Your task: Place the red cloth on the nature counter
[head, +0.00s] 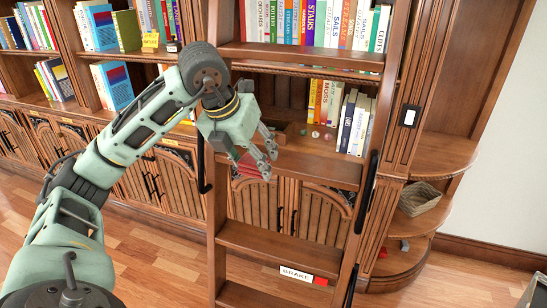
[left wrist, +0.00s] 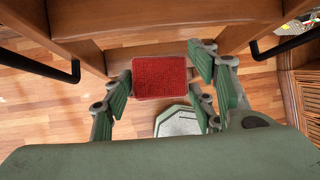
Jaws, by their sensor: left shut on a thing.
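My left gripper (head: 268,163) reaches in from the left, in front of the wooden ladder. It is shut on the red cloth (head: 247,166), which is partly hidden by the fingers. In the left wrist view the cloth (left wrist: 160,76) is a flat, folded red rectangle between the fingers, above the floor and close to a wooden ladder step. The counter (head: 311,163) behind the ladder carries small shells or stones and a wooden tray. I cannot read a label marking it as the nature counter. My right gripper is not in view.
The ladder (head: 290,241) has wide steps and black handrails (head: 366,190). A BRAKE sign (head: 297,274) is on a lower step. Books (head: 355,122) stand at the counter's back right. A basket (head: 420,198) sits on a corner shelf. A grey-green object (left wrist: 180,122) is below the cloth.

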